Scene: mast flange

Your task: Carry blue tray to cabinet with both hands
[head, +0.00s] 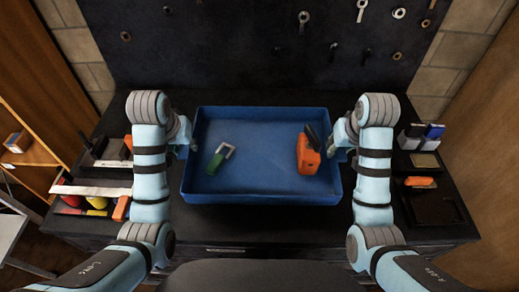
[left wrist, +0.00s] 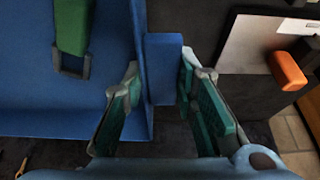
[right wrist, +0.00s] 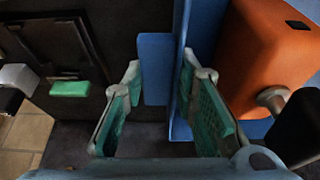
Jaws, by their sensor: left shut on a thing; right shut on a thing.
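The blue tray (head: 262,115) is in the middle of the head view, over the dark workbench. It holds a green padlock (head: 217,160) at left and an orange tool (head: 308,155) at right. My left gripper (head: 183,137) is at the tray's left side, shut on a blue handle tab (left wrist: 162,68) seen in the left wrist view. My right gripper (head: 342,138) is at the right side, shut on the other tab (right wrist: 154,69) in the right wrist view. The tray looks about level. I cannot tell whether it touches the bench. No cabinet can be made out for certain.
The dark workbench (head: 240,233) has item trays at left and right, with an orange-handled item (head: 419,181) at right. A dark tool board (head: 260,60) stands behind. A wooden shelf (head: 32,155) is at far left, and a wooden panel (head: 485,140) at far right.

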